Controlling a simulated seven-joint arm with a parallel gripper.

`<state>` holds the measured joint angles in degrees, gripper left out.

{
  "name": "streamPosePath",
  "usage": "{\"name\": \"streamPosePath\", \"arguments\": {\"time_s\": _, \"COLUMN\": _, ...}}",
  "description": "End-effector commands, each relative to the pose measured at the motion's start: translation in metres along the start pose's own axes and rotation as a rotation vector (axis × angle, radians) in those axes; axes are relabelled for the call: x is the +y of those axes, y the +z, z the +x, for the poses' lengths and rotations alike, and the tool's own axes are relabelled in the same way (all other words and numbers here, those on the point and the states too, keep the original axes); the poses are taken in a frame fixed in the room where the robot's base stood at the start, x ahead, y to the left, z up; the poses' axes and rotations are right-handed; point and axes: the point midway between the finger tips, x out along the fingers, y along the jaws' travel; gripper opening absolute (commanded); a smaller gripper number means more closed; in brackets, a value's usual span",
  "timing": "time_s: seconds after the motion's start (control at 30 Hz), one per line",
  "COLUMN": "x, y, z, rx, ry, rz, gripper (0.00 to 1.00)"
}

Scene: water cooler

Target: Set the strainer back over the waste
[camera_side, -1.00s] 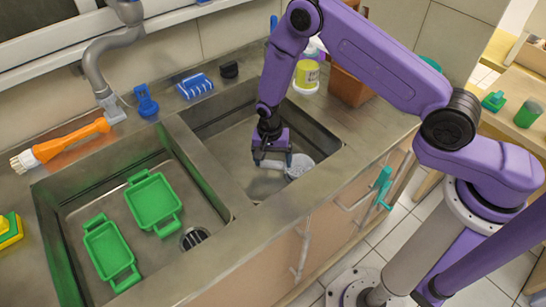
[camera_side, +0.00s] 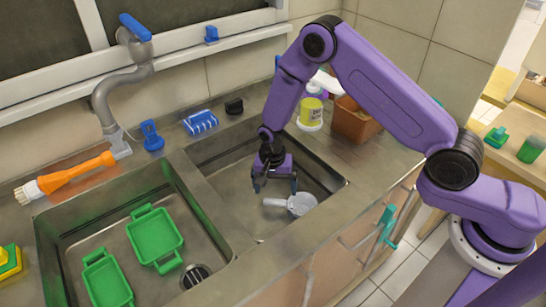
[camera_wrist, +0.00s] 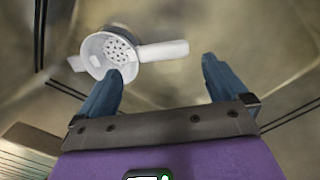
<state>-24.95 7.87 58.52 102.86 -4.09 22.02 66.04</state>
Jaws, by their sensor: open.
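The white strainer (camera_side: 303,204), a round cup with a straight handle, lies in the right basin (camera_side: 225,186). In the wrist view the strainer (camera_wrist: 117,50) shows its holed inside, with the handle pointing right. My gripper (camera_side: 275,187) is open and empty, just above the handle. In the wrist view the fingers of my gripper (camera_wrist: 162,67) are spread, and the left fingertip overlaps the cup's rim in the picture. A dark slotted waste (camera_side: 195,276) shows in the left basin.
Two green trays (camera_side: 155,237) lie in the left basin. A blue brush (camera_side: 200,122), a yellow tub (camera_side: 311,108) and a brown pot (camera_side: 356,120) stand along the back counter. Basin walls surround my gripper; the floor left of the strainer is clear.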

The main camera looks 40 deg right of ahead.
Motion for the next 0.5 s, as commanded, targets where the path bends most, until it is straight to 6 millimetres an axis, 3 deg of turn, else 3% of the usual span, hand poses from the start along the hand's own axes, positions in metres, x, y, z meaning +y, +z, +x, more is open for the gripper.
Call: {"name": "streamPosePath", "arguments": {"time_s": 0.5, "x": -0.001, "y": 0.0, "z": -0.098, "rx": 0.002, "ry": -0.004, "rz": 0.001, "gripper": 1.0}}
